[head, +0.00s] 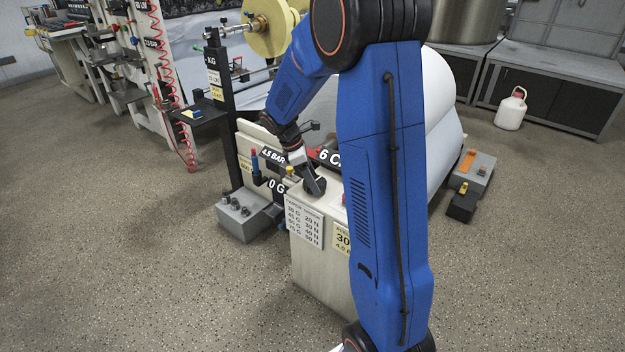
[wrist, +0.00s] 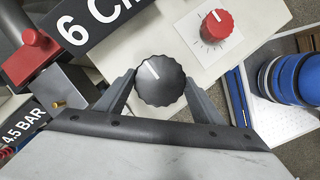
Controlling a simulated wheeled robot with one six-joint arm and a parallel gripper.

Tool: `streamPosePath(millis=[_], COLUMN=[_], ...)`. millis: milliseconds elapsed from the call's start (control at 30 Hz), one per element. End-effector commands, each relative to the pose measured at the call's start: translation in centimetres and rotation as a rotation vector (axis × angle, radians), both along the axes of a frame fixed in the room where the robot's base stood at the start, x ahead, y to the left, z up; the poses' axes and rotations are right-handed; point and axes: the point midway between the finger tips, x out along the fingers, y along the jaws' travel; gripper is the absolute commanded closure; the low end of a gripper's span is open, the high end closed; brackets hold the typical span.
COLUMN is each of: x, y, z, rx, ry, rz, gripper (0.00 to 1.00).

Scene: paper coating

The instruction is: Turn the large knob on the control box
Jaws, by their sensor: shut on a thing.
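The large knob (wrist: 160,82) is black and ridged with a white pointer line, and it shows in the wrist view on the light top of the control box (wrist: 186,28). In the head view the control box (head: 305,262) stands left of my blue arm. My gripper (wrist: 160,88) has one finger on each side of the black knob and is shut on it. My gripper also shows in the head view (head: 316,188), low over the box top, where it hides the knob. The knob's pointer line points up and slightly left in the wrist view.
A smaller red knob (wrist: 217,25) with a dial scale sits beside the black one. A red-handled valve (wrist: 30,57) is at the left. A large white paper roll (head: 442,120) stands behind my arm. A grey box (head: 240,217) with small knobs is on the floor at left.

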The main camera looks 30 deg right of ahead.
Motion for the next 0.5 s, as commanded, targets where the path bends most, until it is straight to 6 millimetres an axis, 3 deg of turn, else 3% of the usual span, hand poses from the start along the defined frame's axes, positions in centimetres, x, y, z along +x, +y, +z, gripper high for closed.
streamPosePath(millis=[267, 500], x=[0.05, 0.20], y=[-0.05, -0.18], z=[0.01, -0.01], rx=[0.000, 0.000], ry=[0.001, 0.000], rz=[-0.066, -0.235], gripper=[0.61, 0.61])
